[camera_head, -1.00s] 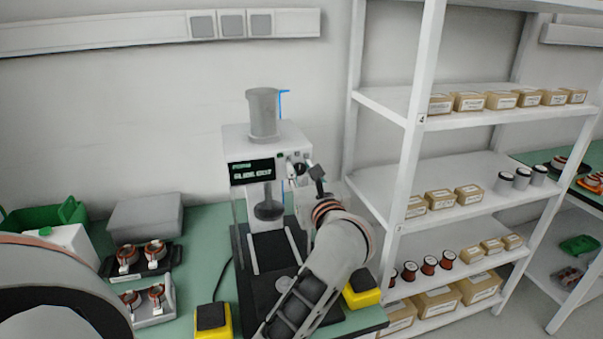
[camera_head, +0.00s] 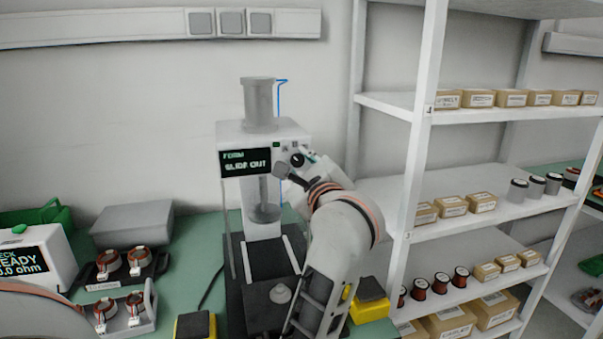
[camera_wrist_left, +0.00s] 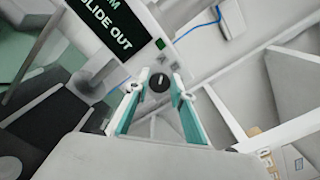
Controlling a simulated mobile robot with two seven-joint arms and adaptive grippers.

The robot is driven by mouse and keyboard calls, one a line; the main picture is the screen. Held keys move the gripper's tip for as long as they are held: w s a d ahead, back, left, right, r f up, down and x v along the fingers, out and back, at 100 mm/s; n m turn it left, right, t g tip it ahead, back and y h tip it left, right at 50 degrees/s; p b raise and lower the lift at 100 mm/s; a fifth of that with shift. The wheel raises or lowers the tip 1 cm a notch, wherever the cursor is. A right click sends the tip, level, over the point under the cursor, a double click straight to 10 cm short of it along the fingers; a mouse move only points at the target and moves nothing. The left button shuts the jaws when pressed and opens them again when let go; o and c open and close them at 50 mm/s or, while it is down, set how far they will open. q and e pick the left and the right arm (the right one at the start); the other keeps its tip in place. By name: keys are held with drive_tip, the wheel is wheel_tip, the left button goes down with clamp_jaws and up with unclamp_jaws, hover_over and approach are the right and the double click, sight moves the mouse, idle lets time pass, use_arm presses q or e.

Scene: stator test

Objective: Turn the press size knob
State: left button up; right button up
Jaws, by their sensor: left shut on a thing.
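The press (camera_head: 262,132) is a white machine with a grey cylinder on top. Its display (camera_head: 245,162) reads "FORM SLIDE OUT". The black size knob (camera_head: 297,160) is on its front panel, right of the display. In the left wrist view the round knob (camera_wrist_left: 159,83) has a light mark and lies between the teal fingers. My left gripper (camera_head: 307,158) is at the knob, shut on it; the wrist view shows the gripper (camera_wrist_left: 157,88) with one finger on each side. My right gripper is not in view.
A shelf rack (camera_head: 415,170) with boxes and spools stands close on the right. Yellow-based pedals (camera_head: 196,326) are in front of the press. Stators (camera_head: 108,262) sit in holders on the left, beside a meter (camera_head: 38,258). A green button (camera_wrist_left: 160,44) is near the knob.

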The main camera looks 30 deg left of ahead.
use_arm(q)
drive_tip(key=shift+f+n+b, duration=0.1)
drive_tip(key=shift+n+b, duration=0.25)
drive_tip(key=shift+n, duration=0.05)
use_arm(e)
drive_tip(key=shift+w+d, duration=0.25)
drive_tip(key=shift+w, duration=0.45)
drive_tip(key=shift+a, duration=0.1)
use_arm(q)
drive_tip(key=o, duration=1)
drive_tip(key=shift+o, duration=0.5)
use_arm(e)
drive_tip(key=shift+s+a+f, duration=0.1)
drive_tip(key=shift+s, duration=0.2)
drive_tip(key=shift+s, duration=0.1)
